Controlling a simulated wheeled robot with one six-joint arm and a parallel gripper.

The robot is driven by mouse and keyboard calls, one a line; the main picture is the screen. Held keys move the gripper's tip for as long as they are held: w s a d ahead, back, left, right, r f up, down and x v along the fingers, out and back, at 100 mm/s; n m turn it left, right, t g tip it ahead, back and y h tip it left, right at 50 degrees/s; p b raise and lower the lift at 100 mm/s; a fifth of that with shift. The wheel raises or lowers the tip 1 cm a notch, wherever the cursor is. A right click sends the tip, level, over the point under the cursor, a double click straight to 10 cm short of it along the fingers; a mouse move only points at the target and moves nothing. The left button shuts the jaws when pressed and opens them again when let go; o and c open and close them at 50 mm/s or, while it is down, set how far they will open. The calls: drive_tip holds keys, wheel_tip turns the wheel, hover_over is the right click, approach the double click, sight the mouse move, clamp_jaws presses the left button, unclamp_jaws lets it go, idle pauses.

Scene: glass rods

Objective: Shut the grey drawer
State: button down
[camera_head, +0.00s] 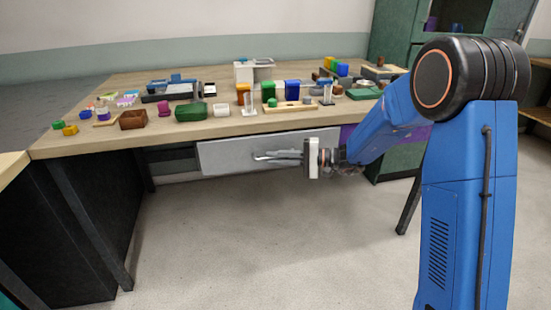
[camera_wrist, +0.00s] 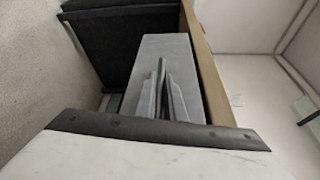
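The grey drawer (camera_head: 228,154) is under the front edge of the table; its flat front panel faces me. It seems to stand a little out from the dark frame, but how far is hard to tell. The panel also fills the middle of the wrist view (camera_wrist: 188,60). My gripper (camera_head: 258,156) is in front of the panel, its fingers pointing left across it. In the wrist view the fingertips (camera_wrist: 162,64) come together with nothing visible between them. Whether they touch the panel is unclear. No handle can be made out.
The wooden table (camera_head: 100,142) carries many small objects, including a green container (camera_head: 190,112), a brown box (camera_head: 132,120) and a wooden block holder (camera_head: 288,108). A dark table leg (camera_head: 95,225) stands at the left. The floor (camera_head: 240,245) below the drawer is clear.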

drive_tip(key=shift+w, duration=0.1)
drive_tip(key=shift+w+a, duration=0.25)
drive_tip(key=shift+w, duration=0.65)
drive_tip(key=shift+w+a, duration=0.2)
drive_tip(key=shift+w, duration=0.65)
drive_tip(key=c, duration=1.8)
unclamp_jaws()
drive_tip(key=shift+c, duration=0.2)
drive_tip(key=shift+a, duration=0.1)
drive_tip(key=s+d+r, duration=0.1)
drive_tip(key=d, duration=1.6)
drive_tip(key=shift+s+d, duration=0.15)
drive_tip(key=shift+s, duration=0.25)
drive_tip(key=shift+r, duration=0.1)
